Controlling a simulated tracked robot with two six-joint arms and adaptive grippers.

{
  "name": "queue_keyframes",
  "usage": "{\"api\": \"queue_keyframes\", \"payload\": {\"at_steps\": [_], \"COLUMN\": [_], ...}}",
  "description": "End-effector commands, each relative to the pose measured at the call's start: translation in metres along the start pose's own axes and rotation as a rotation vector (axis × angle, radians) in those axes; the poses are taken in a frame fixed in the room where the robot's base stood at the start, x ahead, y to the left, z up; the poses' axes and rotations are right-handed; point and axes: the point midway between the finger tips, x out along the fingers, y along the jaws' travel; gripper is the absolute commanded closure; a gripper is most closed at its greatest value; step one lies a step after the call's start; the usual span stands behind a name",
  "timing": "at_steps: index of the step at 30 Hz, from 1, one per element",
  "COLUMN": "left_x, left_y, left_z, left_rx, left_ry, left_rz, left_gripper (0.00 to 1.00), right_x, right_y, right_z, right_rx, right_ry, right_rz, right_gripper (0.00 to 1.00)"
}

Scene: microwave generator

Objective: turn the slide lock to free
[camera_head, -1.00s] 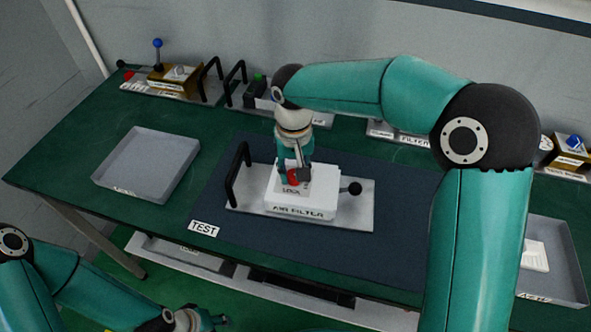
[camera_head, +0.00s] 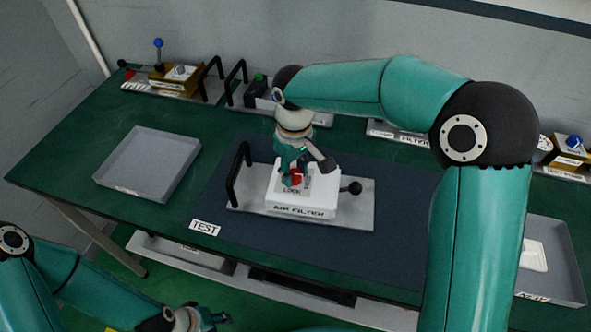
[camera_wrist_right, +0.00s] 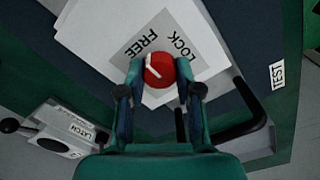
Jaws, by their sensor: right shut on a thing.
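The white air filter box (camera_head: 318,204) sits on a light plate on the dark mat. On its top is a red round knob (camera_wrist_right: 159,71) between the printed words FREE (camera_wrist_right: 139,44) and LOCK (camera_wrist_right: 180,46). The white pointer line on the knob points up and left in the right wrist view, toward FREE. My right gripper (camera_head: 291,182) reaches down from above and is shut on the knob, with a finger on each side of it (camera_wrist_right: 158,88). My left gripper (camera_head: 214,319) is low at the front, away from the box; its jaw opening is unclear.
The plate (camera_head: 362,215) has a black upright handle (camera_head: 238,174) and a black ball knob (camera_head: 354,188) beside the box. A grey tray (camera_head: 148,164) stands left, another tray (camera_head: 553,268) right. Other modules line the back edge. A TEST label (camera_head: 205,228) marks the mat.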

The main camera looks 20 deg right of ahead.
Motion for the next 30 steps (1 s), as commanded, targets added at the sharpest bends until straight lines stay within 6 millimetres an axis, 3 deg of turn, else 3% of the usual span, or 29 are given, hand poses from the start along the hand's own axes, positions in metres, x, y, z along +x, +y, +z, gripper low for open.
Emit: {"api": "queue_keyframes", "payload": {"at_steps": [8, 9, 13, 23, 30], "left_x": [0.000, 0.000, 0.000, -0.001, -0.001], "left_y": [0.000, 0.000, 0.000, 0.000, 0.000], "left_z": [0.000, 0.000, 0.000, 0.000, 0.000], "left_rx": [0.000, 0.000, 0.000, 0.000, 0.000], "left_ry": [0.000, 0.000, 0.000, 0.000, 0.000], "left_rz": [0.000, 0.000, 0.000, 0.000, 0.000], "left_gripper": [0.60, 0.60, 0.60, 0.60, 0.60], "right_x": [-0.001, -0.001, -0.001, -0.002, -0.028], "right_y": [0.000, 0.000, 0.000, 0.000, 0.000], "right_z": [0.000, 0.000, 0.000, 0.000, -0.001], "right_rx": [-0.001, -0.001, 0.000, 0.000, 0.000], "right_ry": [0.001, 0.001, 0.001, 0.001, 0.005], "right_rz": [0.001, 0.001, 0.001, 0.001, 0.001], "right_gripper": [1.00, 0.59, 0.40, 0.40, 0.40]}}
